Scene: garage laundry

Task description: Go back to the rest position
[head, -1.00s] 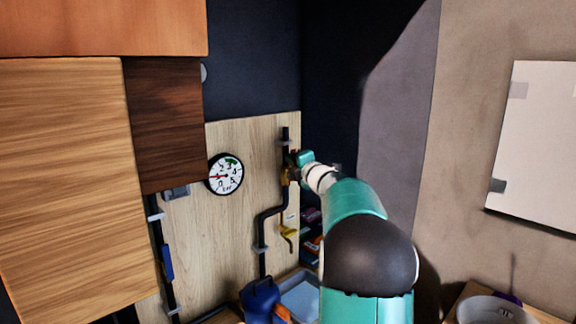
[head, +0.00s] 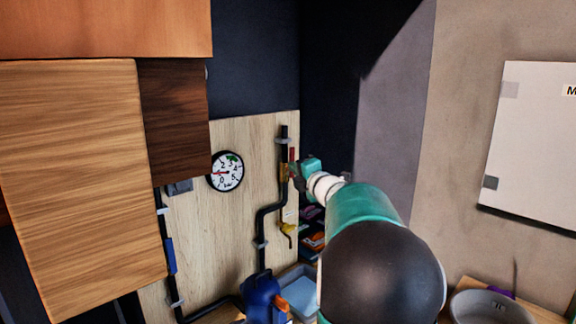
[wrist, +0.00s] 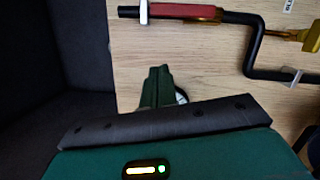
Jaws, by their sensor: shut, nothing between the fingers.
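My gripper (wrist: 158,72) is shut and empty. In the wrist view its dark green fingers are together in front of the light wooden panel (wrist: 205,55), below a black pipe with a red handle (wrist: 182,10). In the head view my teal arm reaches forward from the lower right. My gripper (head: 296,172) is small there, beside the pipe (head: 284,140), and its fingertips are hard to make out. I cannot tell from these views how far it is from the pipe or panel.
A round gauge (head: 225,172) hangs on the panel, left of the pipe. A yellow valve handle (head: 289,229) is lower down. Wooden cabinets (head: 85,180) fill the left. A blue jug (head: 262,296) and a light blue bin (head: 300,288) stand below. A grey bowl (head: 490,308) is lower right.

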